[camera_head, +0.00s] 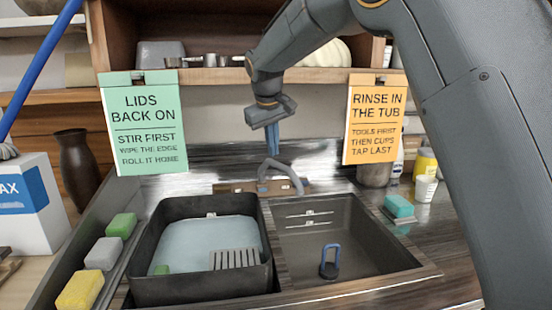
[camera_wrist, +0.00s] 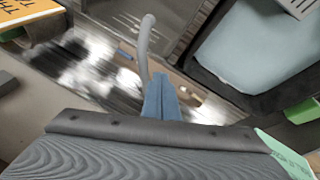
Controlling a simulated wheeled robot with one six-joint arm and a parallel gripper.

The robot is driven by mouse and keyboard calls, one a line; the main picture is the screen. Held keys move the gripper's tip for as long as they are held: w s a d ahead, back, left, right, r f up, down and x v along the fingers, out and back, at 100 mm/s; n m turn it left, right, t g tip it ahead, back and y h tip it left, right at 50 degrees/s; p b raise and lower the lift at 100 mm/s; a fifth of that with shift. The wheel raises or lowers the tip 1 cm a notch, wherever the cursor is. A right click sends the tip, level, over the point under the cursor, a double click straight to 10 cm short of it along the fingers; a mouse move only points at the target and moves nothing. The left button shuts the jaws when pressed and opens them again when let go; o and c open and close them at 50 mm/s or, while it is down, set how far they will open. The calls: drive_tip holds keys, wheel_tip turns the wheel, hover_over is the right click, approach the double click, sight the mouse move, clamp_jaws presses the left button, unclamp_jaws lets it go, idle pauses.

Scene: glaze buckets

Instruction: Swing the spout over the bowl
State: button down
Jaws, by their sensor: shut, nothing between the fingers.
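The grey curved spout (camera_head: 283,168) rises from the tap block (camera_head: 235,187) behind the sink. It arches to the right, its free end by the back left corner of the right-hand sink bowl (camera_head: 345,240). In the wrist view the spout (camera_wrist: 146,45) runs upward from close by my fingertips. My gripper (camera_head: 272,140) points down just above the spout, with its blue fingers shut and empty. In the wrist view the shut fingers (camera_wrist: 161,90) overlap the spout's lower part; I cannot tell whether they touch it.
A dark tub (camera_head: 150,285) of pale water fills the left side. A blue-handled plug (camera_head: 330,262) stands in the right bowl. Sponges (camera_head: 104,253) line the left edge. Two hanging signs (camera_head: 143,125), (camera_head: 374,118) flank my arm, under a shelf (camera_head: 215,76).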

drive_tip(key=s+a+r+t, duration=0.2)
drive_tip(key=s+a, duration=0.1)
drive_tip(key=a, duration=0.1)
drive_tip(key=p, duration=0.3)
approach(282, 166)
drive_tip(key=a+f, duration=0.4)
drive_tip(key=a, duration=0.1)
drive_tip(key=shift+h, duration=0.3)
drive_tip(key=shift+w+d+f+p, duration=0.45)
drive_tip(key=shift+w+d+p, duration=0.2)
drive_tip(key=shift+w+d, duration=0.2)
drive_tip(key=shift+w+d+f+p, duration=0.5)
drive_tip(key=shift+w+d+p, duration=0.1)
drive_tip(key=shift+w+d, duration=0.2)
drive_tip(key=shift+d, duration=0.1)
drive_tip(key=shift+w+d+b, duration=0.45)
drive_tip(key=shift+w+d, duration=0.05)
drive_tip(key=shift+d, duration=0.3)
